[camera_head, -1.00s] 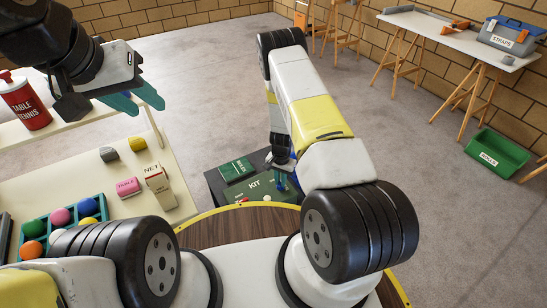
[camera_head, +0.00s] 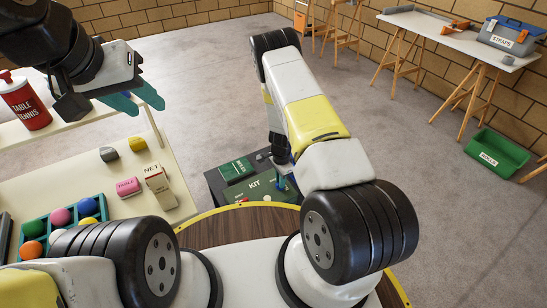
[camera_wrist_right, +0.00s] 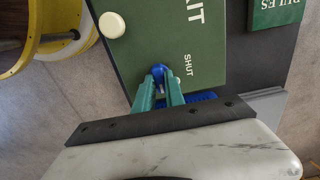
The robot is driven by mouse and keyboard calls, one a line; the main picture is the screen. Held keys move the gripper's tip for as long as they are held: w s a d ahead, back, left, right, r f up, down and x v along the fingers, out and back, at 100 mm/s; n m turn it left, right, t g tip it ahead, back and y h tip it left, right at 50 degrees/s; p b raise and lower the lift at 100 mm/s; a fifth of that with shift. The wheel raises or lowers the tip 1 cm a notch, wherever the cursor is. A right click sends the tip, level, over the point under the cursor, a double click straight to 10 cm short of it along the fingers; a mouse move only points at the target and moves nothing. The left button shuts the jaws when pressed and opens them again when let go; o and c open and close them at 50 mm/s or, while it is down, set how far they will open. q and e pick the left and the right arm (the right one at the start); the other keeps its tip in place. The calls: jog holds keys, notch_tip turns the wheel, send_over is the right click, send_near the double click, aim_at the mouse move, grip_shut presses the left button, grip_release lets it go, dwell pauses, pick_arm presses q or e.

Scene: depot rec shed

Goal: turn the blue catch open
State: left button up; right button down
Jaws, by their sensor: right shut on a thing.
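The blue catch (camera_wrist_right: 158,71) sits on the green lid of the kit case (camera_wrist_right: 150,45), close to the word SHUT, in the right wrist view. The teal fingers of my right gripper (camera_wrist_right: 159,88) are shut on it and hide part of it. A blue strip shows beside and behind the fingers, partly covered. In the head view the kit case (camera_head: 257,188) stands low beyond my base, with my right gripper (camera_head: 281,182) reaching down onto it. My left gripper (camera_head: 141,102) is open and empty, high at the upper left.
A green RULES booklet (camera_head: 236,169) lies beside the kit lid. The cream table (camera_head: 70,182) at left holds a ball tray, boxes and small blocks. A red TABLE TENNIS tin (camera_head: 25,104) stands on a shelf. A green bin (camera_head: 496,155) is on the floor at right.

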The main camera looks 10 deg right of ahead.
dwell(0.4)
jog(key=c, duration=1.4)
grip_release()
jog(key=shift+r, duration=3.9)
